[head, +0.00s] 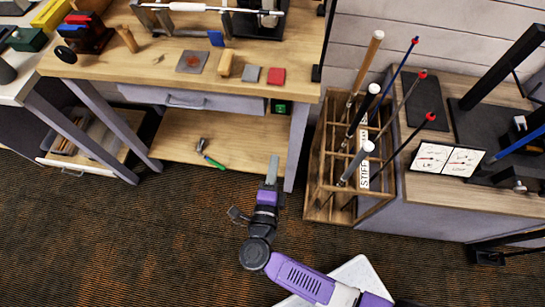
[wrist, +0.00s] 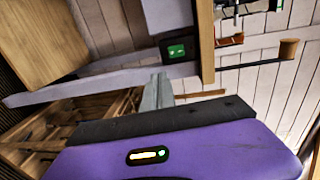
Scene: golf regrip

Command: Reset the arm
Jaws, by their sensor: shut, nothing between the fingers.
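My arm reaches up from the bottom of the head view over the dark carpet. My gripper (head: 274,161) is shut and empty, its grey fingers pointing toward the workbench's right front leg. In the wrist view the closed fingers of my gripper (wrist: 157,92) stick out past the purple housing. The fingers appear in front of the bench leg and touch nothing that I can make out.
The wooden workbench (head: 130,75) holds several small blocks and tools. A green-handled hammer (head: 208,155) lies on its lower shelf. A wooden rack (head: 320,190) with several shafts stands right of the bench, beside a grey cabinet (head: 440,215). Carpet (head: 120,240) at left is clear.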

